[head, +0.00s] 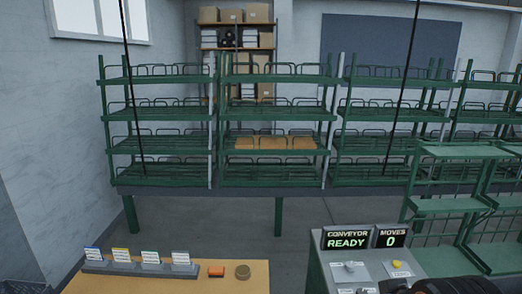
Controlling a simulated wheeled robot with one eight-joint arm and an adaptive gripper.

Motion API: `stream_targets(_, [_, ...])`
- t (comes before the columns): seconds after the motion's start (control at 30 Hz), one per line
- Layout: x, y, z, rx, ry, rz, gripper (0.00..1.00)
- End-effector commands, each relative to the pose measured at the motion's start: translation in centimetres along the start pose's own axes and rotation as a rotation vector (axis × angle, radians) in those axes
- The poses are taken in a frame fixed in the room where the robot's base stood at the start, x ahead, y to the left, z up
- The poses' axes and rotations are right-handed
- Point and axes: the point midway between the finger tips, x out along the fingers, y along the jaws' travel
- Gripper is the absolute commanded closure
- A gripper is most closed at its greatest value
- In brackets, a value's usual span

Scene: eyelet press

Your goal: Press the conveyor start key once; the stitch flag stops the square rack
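A grey control console (318,270) stands at the lower right. Its conveyor display (347,240) reads CONVEYOR READY, and the moves display (391,237) reads 0. A pale key (350,266) and a yellow key (397,265) sit on its top; their labels are too small to read, so I cannot tell which is the start key. Green racks (220,176) with several tiers stand across the back; I cannot tell which is the square rack. I cannot make out the stitch flag. A dark part of my gripper (437,286) shows at the bottom edge over the console; its fingertips are hidden.
A wooden bench (215,283) at the lower left holds several small cards in grey holders (150,264), an orange block (216,271) and a round brown tin (243,271). Tan panels (275,143) lie on a middle rack tier. A green stand (455,205) rises behind the console.

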Motion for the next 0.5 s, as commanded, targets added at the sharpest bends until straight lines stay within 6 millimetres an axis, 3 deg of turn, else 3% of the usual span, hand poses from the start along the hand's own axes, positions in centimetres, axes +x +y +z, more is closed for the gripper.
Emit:
stream_targets(0.2, [0.02,0.0,0.01,0.0,0.0,0.0,0.53])
stream_targets(0.27, [0.02,0.0,0.01,0.0,0.0,0.0,0.65])
stream_targets(0.4, [0.02,0.0,0.01,0.0,0.0,0.0,0.96])
stream_targets(0.5, [0.02,0.0,0.01,0.0,0.0,0.0,1.0])
